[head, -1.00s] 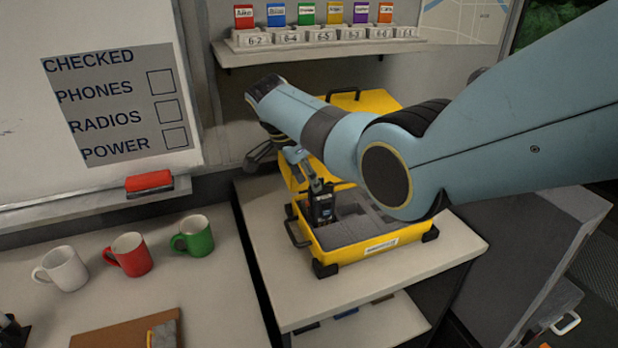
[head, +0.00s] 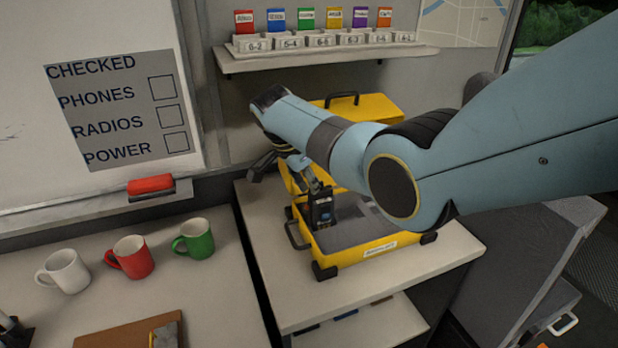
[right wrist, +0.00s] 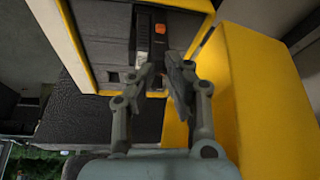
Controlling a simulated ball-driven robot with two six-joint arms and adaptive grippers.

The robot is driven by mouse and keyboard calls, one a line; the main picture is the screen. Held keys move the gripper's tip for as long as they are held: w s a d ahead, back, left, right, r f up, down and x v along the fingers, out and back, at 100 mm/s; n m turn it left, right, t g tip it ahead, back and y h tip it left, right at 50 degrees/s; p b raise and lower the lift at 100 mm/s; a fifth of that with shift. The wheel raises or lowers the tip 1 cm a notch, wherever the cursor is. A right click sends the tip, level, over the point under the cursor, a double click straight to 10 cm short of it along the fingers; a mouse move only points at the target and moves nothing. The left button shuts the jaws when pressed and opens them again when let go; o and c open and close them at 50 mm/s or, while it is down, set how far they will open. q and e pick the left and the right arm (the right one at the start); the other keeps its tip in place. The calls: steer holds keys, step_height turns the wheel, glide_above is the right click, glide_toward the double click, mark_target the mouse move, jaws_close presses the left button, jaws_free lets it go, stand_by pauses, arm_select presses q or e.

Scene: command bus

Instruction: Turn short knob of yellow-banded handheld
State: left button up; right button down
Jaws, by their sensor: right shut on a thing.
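A dark handheld (head: 324,212) stands upright in the yellow case, at the left of its grey foam. In the right wrist view the handheld (right wrist: 160,40) shows its dark body and an orange patch. I cannot make out a yellow band on it. My right gripper (head: 317,187) reaches down to the top of the handheld. In the right wrist view the fingers of my right gripper (right wrist: 165,72) close around its top end, on what seems to be a knob. The fingers hide the knob, so I cannot tell whether it is the short one. My left gripper is not in view.
White (head: 64,271), red (head: 132,258) and green (head: 194,239) mugs stand on the left counter. A shelf (head: 320,56) hangs above.

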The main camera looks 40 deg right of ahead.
steer(key=shift+s+r+n+p, duration=0.1)
steer(key=shift+r+n+p, duration=0.15)
steer(key=shift+n+p, duration=0.2)
steer(key=shift+f+n+t, duration=0.25)
steer(key=shift+n+t, duration=0.15)
steer(key=shift+n, duration=0.05)
steer(key=c, duration=1.3)
jaws_free()
steer(key=shift+c, duration=0.2)
steer(key=v, duration=1.2)
steer(key=shift+d, duration=0.1)
